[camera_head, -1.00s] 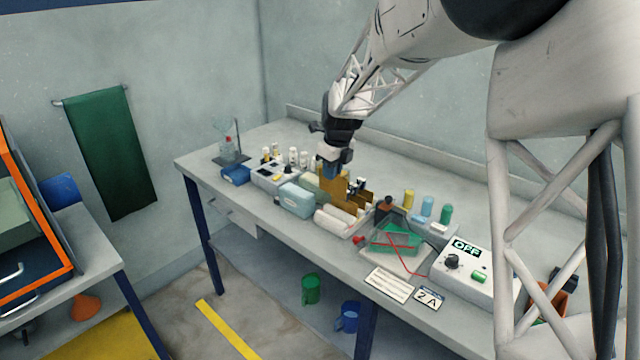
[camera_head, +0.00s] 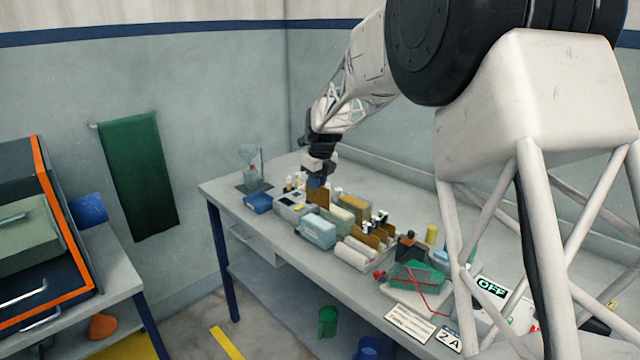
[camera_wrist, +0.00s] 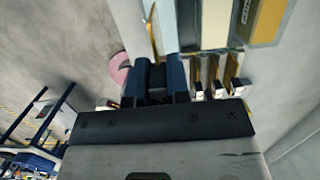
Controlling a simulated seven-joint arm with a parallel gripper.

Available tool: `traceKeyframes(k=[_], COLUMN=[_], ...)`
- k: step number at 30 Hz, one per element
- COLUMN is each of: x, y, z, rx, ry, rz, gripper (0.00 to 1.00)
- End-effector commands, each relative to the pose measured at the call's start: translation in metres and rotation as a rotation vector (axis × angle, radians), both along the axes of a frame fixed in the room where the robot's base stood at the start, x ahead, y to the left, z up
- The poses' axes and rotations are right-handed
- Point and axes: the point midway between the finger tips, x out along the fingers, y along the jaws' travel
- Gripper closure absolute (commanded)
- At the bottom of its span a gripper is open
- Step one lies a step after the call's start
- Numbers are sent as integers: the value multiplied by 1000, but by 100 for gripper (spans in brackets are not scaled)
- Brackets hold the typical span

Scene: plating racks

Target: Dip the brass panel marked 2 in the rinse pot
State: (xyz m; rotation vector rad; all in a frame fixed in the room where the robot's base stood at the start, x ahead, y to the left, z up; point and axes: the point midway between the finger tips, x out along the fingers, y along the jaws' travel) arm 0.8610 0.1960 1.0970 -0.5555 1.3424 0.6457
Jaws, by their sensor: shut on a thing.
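My gripper (camera_head: 317,182) is shut on a brass panel (camera_head: 319,197) and holds it by its top. The panel hangs upright behind the light-blue box, near the grey-white unit (camera_head: 290,215). In the wrist view the panel (camera_wrist: 153,32) is a thin brass edge beyond my dark blue fingers (camera_wrist: 160,80). I cannot read a number on it. More brass panels (camera_head: 372,238) with black-and-white tags stand in a row to the right; their tags show in the wrist view (camera_wrist: 216,88). I cannot tell which container is the rinse pot, or whether the panel's lower edge is inside one.
A light-blue box (camera_head: 318,233), white rolls (camera_head: 357,254) and a yellow block (camera_head: 353,206) stand close by. A dark blue box (camera_head: 258,203) and a stand with glassware (camera_head: 252,170) are at the far left. A green container (camera_head: 418,276) is at the right.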

Motion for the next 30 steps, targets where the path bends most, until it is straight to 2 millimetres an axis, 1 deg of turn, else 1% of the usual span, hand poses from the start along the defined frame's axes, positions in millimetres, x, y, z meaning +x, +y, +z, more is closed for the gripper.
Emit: traceKeyframes(k=[14,30], x=[0,0], y=[0,0], z=[-3,-20], rx=[1,0], ry=[-1,0], rz=[0,0], gripper=[100,100])
